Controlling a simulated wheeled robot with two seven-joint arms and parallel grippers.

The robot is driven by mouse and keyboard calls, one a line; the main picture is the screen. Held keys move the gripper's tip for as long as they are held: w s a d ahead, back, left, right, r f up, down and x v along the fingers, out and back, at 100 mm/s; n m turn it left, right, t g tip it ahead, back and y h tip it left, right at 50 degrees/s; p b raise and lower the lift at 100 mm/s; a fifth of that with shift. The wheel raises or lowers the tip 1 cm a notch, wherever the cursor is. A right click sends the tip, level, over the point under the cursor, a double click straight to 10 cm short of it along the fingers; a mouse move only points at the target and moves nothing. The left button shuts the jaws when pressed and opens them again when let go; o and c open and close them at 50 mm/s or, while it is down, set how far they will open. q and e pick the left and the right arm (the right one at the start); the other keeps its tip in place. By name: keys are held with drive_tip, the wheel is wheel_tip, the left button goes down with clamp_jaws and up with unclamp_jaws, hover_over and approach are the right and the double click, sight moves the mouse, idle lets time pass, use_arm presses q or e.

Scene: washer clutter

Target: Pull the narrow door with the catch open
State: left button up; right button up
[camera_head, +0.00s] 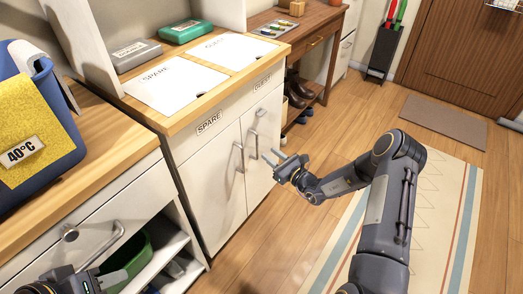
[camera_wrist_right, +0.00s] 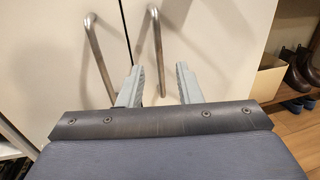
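A white cabinet has two narrow doors side by side, the left door (camera_head: 213,183) under a SPARE label and the right door (camera_head: 264,143) under a second label. Each has a bar handle, the left one (camera_head: 239,158) and the right one (camera_head: 254,146). A small round metal catch (camera_head: 261,112) sits high on the right door. Both doors look shut. My right gripper (camera_head: 271,159) is open and empty in front of the right door. In the right wrist view the right handle (camera_wrist_right: 157,45) shows beyond and between the fingertips (camera_wrist_right: 158,82). My left gripper (camera_head: 103,277) is partly cut off at bottom left.
A blue basket (camera_head: 62,110) stands on the counter. Shoes (camera_head: 297,88) are on a rack right of the cabinet. Floor before the doors is clear.

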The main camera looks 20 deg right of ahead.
drive_tip(key=x, duration=0.5)
drive_tip(key=shift+w+a, duration=0.25)
drive_tip(key=shift+w, duration=0.05)
clamp_jaws()
drive_tip(key=shift+b, duration=0.3)
